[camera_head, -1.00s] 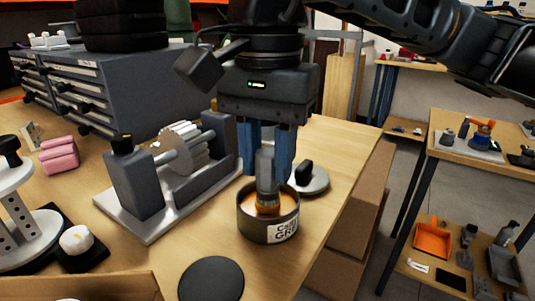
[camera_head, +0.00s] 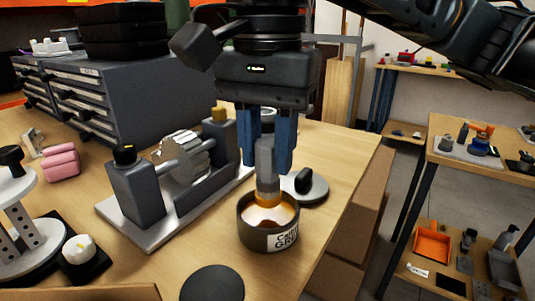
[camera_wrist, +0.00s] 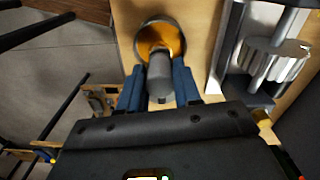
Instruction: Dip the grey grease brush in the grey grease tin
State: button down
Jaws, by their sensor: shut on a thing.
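My gripper (camera_head: 266,170) points down with its blue fingers shut on the grey grease brush (camera_head: 266,160). The brush is upright, and its lower end is at the mouth of the grease tin (camera_head: 285,239). The tin is dark grey with a white label and amber grease inside. I cannot tell how deep the bristles sit in the grease. In the wrist view the brush (camera_wrist: 160,78) shows between the fingers (camera_wrist: 160,90), with the tin (camera_wrist: 148,27) beyond it.
A geared fixture on a metal plate (camera_head: 150,238) stands left of the tin. A round grey stand with a black knob (camera_head: 304,183) is right behind the tin. A black disc (camera_head: 212,283) lies in front. Pink blocks (camera_head: 61,162) and a drawer cabinet (camera_head: 120,95) are farther left.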

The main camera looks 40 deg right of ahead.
jog(key=shift+r+p, duration=1.1)
jog(key=shift+r, duration=2)
